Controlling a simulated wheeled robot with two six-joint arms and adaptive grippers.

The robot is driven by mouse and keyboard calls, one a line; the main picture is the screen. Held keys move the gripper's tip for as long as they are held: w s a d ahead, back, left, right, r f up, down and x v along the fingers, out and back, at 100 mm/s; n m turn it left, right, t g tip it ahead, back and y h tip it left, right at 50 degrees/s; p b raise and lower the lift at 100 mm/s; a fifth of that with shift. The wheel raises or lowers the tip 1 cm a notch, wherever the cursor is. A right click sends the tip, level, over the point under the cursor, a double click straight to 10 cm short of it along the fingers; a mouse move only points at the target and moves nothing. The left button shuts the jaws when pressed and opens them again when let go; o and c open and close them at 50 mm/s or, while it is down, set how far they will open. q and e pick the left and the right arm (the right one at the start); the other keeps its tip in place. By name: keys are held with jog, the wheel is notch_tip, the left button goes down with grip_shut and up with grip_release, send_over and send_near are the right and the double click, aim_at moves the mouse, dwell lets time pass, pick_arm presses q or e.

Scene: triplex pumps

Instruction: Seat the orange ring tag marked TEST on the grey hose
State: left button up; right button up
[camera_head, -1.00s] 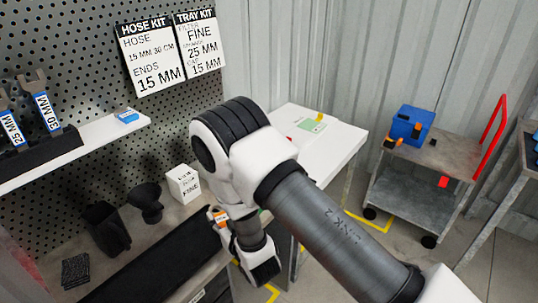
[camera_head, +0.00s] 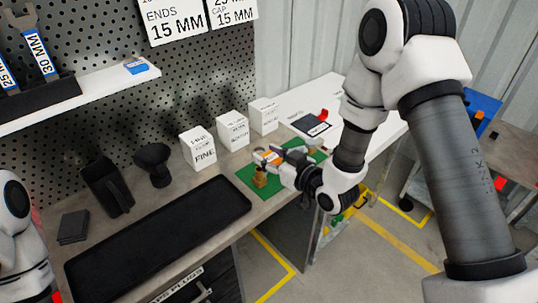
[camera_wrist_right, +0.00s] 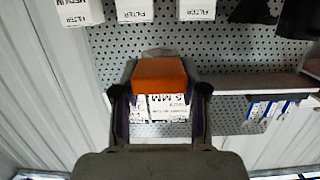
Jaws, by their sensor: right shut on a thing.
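My right gripper (camera_head: 268,160) is over the green mat (camera_head: 243,178) at the right end of the bench. It is shut on the orange ring tag (camera_head: 272,156). In the right wrist view the tag (camera_wrist_right: 160,73) is an orange block-like shape between the two dark fingers of the gripper (camera_wrist_right: 160,100). Its TEST marking cannot be read. A small brass-coloured piece (camera_head: 260,179) stands on the mat just below the gripper. I cannot make out the grey hose. Part of my left arm shows at the left edge, but its gripper is out of view.
Three white filter boxes (camera_head: 198,148) stand behind the mat by the pegboard. A long black tray (camera_head: 160,240) fills the bench front. A white table (camera_head: 345,95) is beyond.

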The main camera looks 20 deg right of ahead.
aim_at(262, 176)
notch_tip(262, 176, down, 4)
jog(key=shift+a+r+b, duration=0.15)
jog(key=shift+r+b, duration=0.05)
jog(key=shift+b, duration=1)
jog(key=shift+f, duration=0.4)
jog(key=shift+r, duration=0.1)
jog(key=shift+b, duration=0.4)
jog(key=shift+f+b, duration=1.9)
jog(key=shift+f, duration=0.4)
jog(key=o, duration=1.2)
jog(key=shift+o, duration=0.2)
